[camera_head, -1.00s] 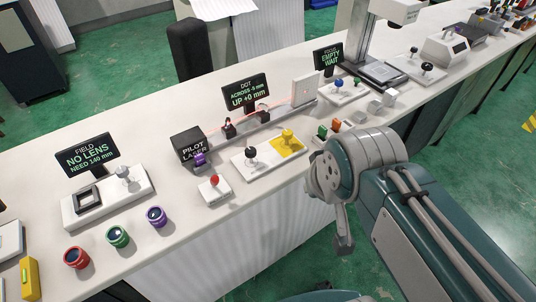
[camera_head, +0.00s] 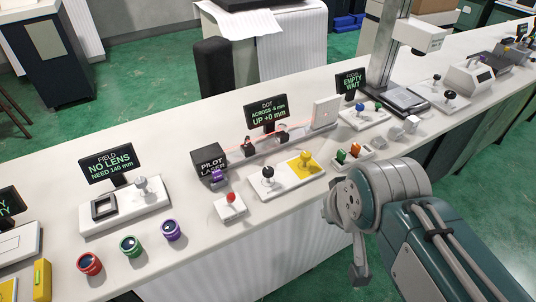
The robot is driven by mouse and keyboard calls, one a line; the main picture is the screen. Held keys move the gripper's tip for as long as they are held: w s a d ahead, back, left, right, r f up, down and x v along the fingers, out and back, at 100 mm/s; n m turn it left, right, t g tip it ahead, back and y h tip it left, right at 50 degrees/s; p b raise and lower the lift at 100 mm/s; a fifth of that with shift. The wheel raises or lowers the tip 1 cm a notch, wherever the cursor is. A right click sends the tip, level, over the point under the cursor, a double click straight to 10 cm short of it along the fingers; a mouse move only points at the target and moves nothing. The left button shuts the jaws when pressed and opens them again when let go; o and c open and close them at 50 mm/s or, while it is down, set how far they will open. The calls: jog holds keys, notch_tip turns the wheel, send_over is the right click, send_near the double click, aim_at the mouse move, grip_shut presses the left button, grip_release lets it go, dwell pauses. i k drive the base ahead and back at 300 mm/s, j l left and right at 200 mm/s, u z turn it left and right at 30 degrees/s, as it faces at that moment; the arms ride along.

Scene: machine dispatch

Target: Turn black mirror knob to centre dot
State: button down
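The black mirror knob (camera_head: 268,172) stands at the left end of a flat base plate (camera_head: 287,186) on the bench. A yellow knob (camera_head: 305,158) stands on a yellow patch at the plate's right end. The dot display (camera_head: 266,114) behind reads across about -9 mm, though the small digit is hard to read, and up +0 mm. A faint red beam runs from the pilot laser box (camera_head: 209,161) past two small mirrors to a pale upright screen (camera_head: 325,113). My arm is at the lower right, apart from the knobs. My gripper's fingertips cannot be made out.
A red-topped knob on a small white block (camera_head: 229,206) sits left of the plate. Green and orange knobs on a small base (camera_head: 348,154) stand to its right, near my arm. Red, green and purple lens rings (camera_head: 130,246) lie at the front left.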

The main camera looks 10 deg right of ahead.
aim_at(267, 172)
jog(key=i+l+u, duration=0.2)
jog(key=u, duration=0.15)
jog(key=i+l+u, duration=0.15)
jog(key=l+u, duration=0.2)
